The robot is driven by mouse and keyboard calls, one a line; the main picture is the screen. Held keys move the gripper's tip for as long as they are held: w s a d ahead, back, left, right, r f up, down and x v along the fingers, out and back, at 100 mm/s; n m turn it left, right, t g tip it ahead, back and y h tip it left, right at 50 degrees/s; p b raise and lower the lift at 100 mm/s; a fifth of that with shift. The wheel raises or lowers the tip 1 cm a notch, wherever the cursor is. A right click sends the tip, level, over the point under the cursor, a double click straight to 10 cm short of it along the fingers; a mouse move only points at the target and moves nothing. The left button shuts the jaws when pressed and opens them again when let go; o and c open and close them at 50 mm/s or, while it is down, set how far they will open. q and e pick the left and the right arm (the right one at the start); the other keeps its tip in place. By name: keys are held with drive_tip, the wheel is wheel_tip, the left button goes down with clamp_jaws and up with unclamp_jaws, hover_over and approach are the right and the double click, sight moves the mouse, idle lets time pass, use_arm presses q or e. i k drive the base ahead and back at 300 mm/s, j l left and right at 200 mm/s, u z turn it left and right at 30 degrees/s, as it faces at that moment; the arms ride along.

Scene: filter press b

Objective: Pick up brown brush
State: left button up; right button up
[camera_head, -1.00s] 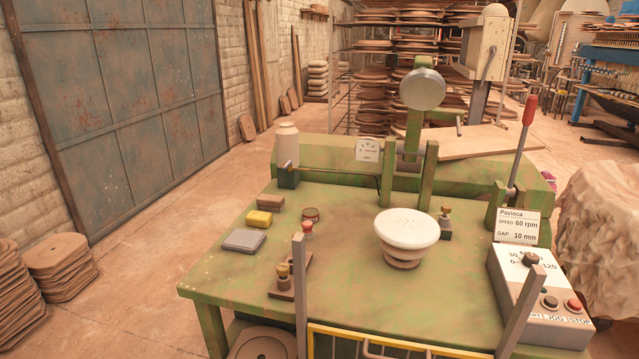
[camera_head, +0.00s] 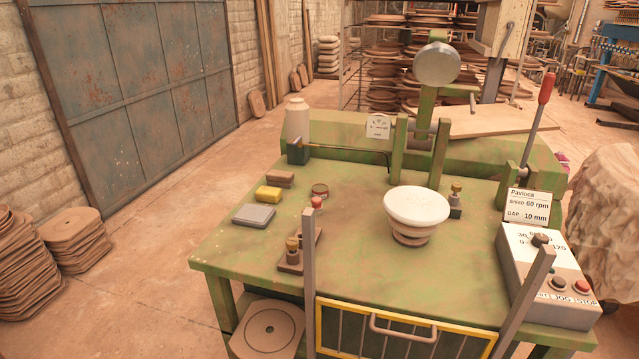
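A small brown block (camera_head: 280,178), which looks like the brown brush, lies on the left part of the green table top (camera_head: 345,255). It is just behind a yellow sponge-like block (camera_head: 268,193). Its bristles cannot be made out at this size. Neither of my grippers shows in the head view.
A grey block (camera_head: 254,215), a small round tin (camera_head: 320,191) and a brown stand with knobs (camera_head: 297,254) are near the brush. A white-topped bowl form (camera_head: 416,205) stands mid-table. A yellow-edged guard (camera_head: 385,331) and grey posts (camera_head: 309,265) are in front; a control box (camera_head: 545,278) is right.

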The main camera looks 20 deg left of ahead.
sight(274, 178)
drive_tip(key=k+z, duration=0.15)
drive_tip(key=k, duration=0.5)
drive_tip(key=k+l+z, duration=0.2)
drive_tip(key=k, duration=0.4)
drive_tip(key=i+j+z, duration=0.1)
drive_tip(key=z, duration=0.4)
drive_tip(key=j+z, duration=0.2)
drive_tip(key=z, duration=0.3)
drive_tip(key=j+z, duration=0.2)
drive_tip(key=z, duration=0.25)
drive_tip(key=j+z, duration=0.2)
drive_tip(key=z, duration=0.3)
drive_tip(key=k+j, duration=0.15)
drive_tip(key=j, duration=0.4)
drive_tip(key=k+j, duration=0.1)
drive_tip(key=j, duration=0.4)
drive_tip(key=k+j, duration=0.15)
drive_tip(key=j, duration=0.4)
drive_tip(key=k+j, duration=0.1)
drive_tip(key=j, duration=0.45)
drive_tip(key=k+j, duration=0.15)
drive_tip(key=j, duration=0.35)
drive_tip(key=k+j, duration=0.1)
drive_tip(key=j, duration=0.45)
drive_tip(key=k+j, duration=0.15)
drive_tip(key=j, duration=0.4)
drive_tip(key=k+j, duration=0.1)
drive_tip(key=j, duration=0.4)
